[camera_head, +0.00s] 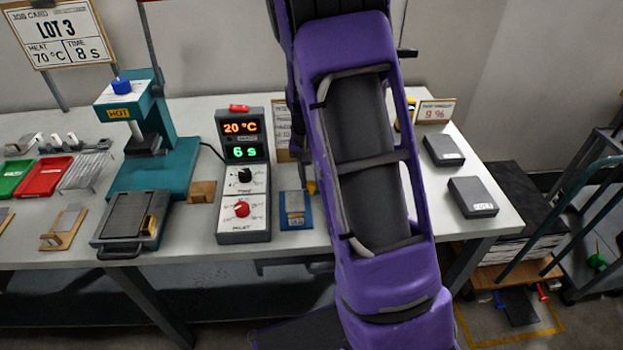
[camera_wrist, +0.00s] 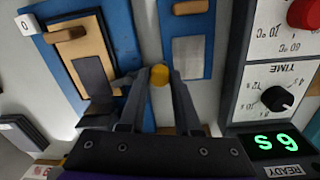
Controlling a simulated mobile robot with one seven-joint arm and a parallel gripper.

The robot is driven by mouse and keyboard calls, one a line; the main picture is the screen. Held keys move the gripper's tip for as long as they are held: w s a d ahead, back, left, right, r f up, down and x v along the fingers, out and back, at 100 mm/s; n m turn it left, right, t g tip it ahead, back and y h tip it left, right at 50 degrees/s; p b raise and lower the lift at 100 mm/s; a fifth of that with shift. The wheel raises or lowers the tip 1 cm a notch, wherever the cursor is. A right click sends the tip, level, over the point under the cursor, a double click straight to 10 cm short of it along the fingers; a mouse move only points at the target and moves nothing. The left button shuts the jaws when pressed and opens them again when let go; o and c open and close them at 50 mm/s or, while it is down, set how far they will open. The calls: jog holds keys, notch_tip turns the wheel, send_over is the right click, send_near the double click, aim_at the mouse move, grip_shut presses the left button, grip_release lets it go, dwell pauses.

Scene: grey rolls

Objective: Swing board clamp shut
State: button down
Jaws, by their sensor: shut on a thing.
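My gripper (camera_wrist: 155,88) is shut on a round yellow knob (camera_wrist: 159,75) in the wrist view. The knob sits by the right edge of the left blue board (camera_wrist: 62,70), which bears a tan wooden block (camera_wrist: 72,58) and a dark grey flat piece (camera_wrist: 93,77). The knob seems to belong to the board clamp, but its lever is partly hidden by my fingers, so I cannot tell its angle. A smaller blue board (camera_wrist: 186,22) with a grey plate (camera_wrist: 191,60) lies to the right. In the head view my arm hides the gripper and the left board.
The control box (camera_head: 243,185) reads 20 °C and 6 s and stands close beside the small blue board. A teal press (camera_head: 150,150) with a HOT sign stands further left. Two dark grey blocks (camera_head: 473,197) lie right of my arm, near the table's right edge.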

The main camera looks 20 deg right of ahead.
dwell(0.3)
jog(key=c, duration=0.6)
grip_release()
notch_tip(320, 180, up, 18)
jog(key=p, duration=0.2)
jog(key=shift+w+a+f, duration=0.25)
jog(key=shift+a, duration=0.15)
